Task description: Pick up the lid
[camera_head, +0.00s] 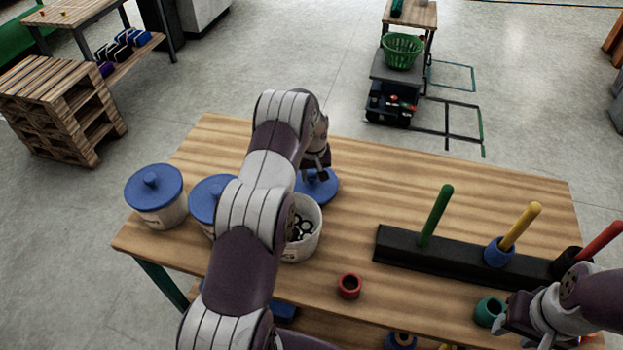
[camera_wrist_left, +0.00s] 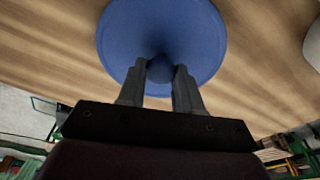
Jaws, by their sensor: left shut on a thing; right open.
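A round blue lid (camera_head: 322,188) is behind an open white bucket (camera_head: 304,240) in the head view, partly hidden by my left gripper. In the left wrist view the lid (camera_wrist_left: 163,38) lies over the wooden table top, its knob (camera_wrist_left: 160,70) between the fingers. My left gripper (camera_wrist_left: 160,88) is shut on the lid's knob. I cannot tell whether the lid touches the table. The open bucket holds dark ring-shaped pieces. My right gripper (camera_head: 512,318) is open at the table's front right, beside a teal ring (camera_head: 489,311).
Two buckets with blue lids stand left, one lid (camera_head: 153,184) fully visible, the other (camera_head: 208,199) partly behind my left arm. A black rack (camera_head: 400,246) with green, yellow and red pegs stands right. A red ring (camera_head: 349,286) lies near the front. The table's back middle is clear.

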